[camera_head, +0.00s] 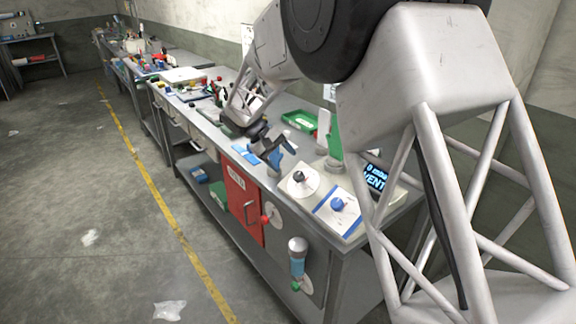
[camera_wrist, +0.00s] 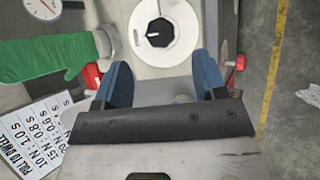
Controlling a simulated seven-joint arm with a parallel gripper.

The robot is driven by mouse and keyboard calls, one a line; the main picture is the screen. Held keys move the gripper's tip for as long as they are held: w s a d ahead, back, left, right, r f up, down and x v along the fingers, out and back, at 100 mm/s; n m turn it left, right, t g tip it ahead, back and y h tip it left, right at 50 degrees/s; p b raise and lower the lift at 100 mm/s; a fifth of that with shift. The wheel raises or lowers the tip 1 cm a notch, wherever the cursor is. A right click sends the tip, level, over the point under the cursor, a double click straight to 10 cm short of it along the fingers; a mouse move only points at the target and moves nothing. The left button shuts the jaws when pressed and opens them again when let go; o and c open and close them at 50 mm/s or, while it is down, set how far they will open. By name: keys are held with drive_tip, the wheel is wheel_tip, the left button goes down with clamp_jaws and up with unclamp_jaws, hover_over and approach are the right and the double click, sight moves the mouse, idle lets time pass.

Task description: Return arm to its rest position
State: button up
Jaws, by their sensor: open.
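My gripper (camera_head: 276,152) hangs over the near part of the long grey workbench (camera_head: 272,113) in the head view. Its blue-padded fingers are apart in the wrist view (camera_wrist: 163,82), and nothing shows between them. A white disc with a black knob (camera_head: 300,178) is just in front of the gripper. The disc also shows ahead of the fingertips in the wrist view (camera_wrist: 180,47). A green glove (camera_wrist: 45,60) is left of the fingers in the wrist view. My arm covers part of the bench in the head view.
A blue knob (camera_head: 337,204) sits on a white plate beside a lit display (camera_head: 375,178). A red panel (camera_head: 241,200) and a clear cylinder (camera_head: 297,260) are on the bench front. A green tray (camera_head: 300,121) lies behind. The floor (camera_head: 75,220) at left is mostly clear.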

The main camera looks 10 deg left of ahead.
drive_tip(key=shift+a+r, duration=0.15)
drive_tip(key=shift+r, duration=0.05)
idle(0.3)
drive_tip(key=s+d+r+m+y, duration=0.2)
drive_tip(key=s+d+r, duration=0.4)
drive_tip(key=s+d, duration=0.4)
drive_tip(key=s+d+r+m+y, duration=0.25)
drive_tip(key=s+d+r, duration=0.25)
drive_tip(key=s+d, duration=0.5)
drive_tip(key=s+d+f+m+t+y, duration=0.1)
drive_tip(key=s+d, duration=0.4)
drive_tip(key=s, duration=0.6)
drive_tip(key=s+d+f+m+t+y, duration=0.1)
drive_tip(key=s+d, duration=0.5)
drive_tip(key=s, duration=0.6)
drive_tip(key=shift+s+f+m+t+y, duration=0.25)
drive_tip(key=shift+m+t+y, duration=0.35)
drive_tip(key=shift+y, duration=0.35)
